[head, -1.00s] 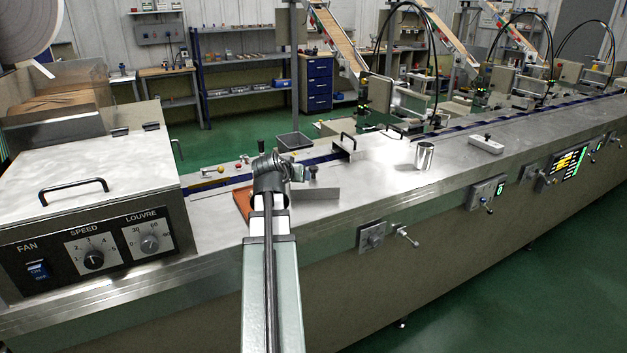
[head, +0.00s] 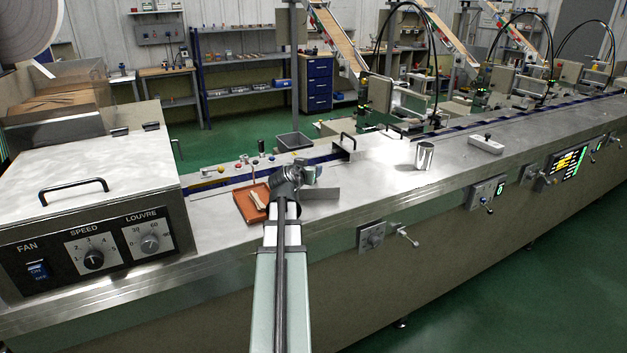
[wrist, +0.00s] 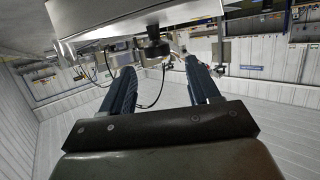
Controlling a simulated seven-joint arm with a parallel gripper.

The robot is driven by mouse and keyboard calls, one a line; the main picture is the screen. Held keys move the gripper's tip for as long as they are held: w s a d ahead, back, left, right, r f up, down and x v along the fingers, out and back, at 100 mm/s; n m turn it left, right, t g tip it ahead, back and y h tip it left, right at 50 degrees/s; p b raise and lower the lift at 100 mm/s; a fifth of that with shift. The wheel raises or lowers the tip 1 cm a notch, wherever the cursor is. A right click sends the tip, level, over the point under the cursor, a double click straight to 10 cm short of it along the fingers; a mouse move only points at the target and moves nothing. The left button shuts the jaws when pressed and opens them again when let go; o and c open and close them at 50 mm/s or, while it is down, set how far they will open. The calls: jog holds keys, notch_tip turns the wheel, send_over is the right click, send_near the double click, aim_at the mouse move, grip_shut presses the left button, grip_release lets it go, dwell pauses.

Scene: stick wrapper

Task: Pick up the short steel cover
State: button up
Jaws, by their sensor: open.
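A short steel cover (head: 321,193) sits on the machine top, just right of my wrist in the head view. In the wrist view its bare metal side (wrist: 135,18) spans the top, with a dark knob (wrist: 154,47) on it. My gripper (wrist: 161,68) is open, its two dark fingers apart. The knob appears in the gap between the fingertips, and nothing is clamped. In the head view my gripper (head: 311,172) is by the cover and hides its knob; I cannot tell whether they touch.
An orange tray (head: 247,209) with a pale item lies left of my wrist. Behind are small coloured knobs (head: 243,160), a dark bin (head: 294,141) and a black-handled steel piece (head: 347,145). A metal cup (head: 424,156) and a light block (head: 486,145) stand to the right.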

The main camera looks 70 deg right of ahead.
jog(key=shift+f+x, duration=0.1)
jog(key=shift+x, duration=1.4)
jog(key=shift+f+x, duration=0.15)
jog(key=shift+x, duration=1.3)
jog(key=shift+s+a, duration=0.1)
jog(key=shift+c, duration=0.4)
grip_shut()
jog(key=shift+r, duration=0.1)
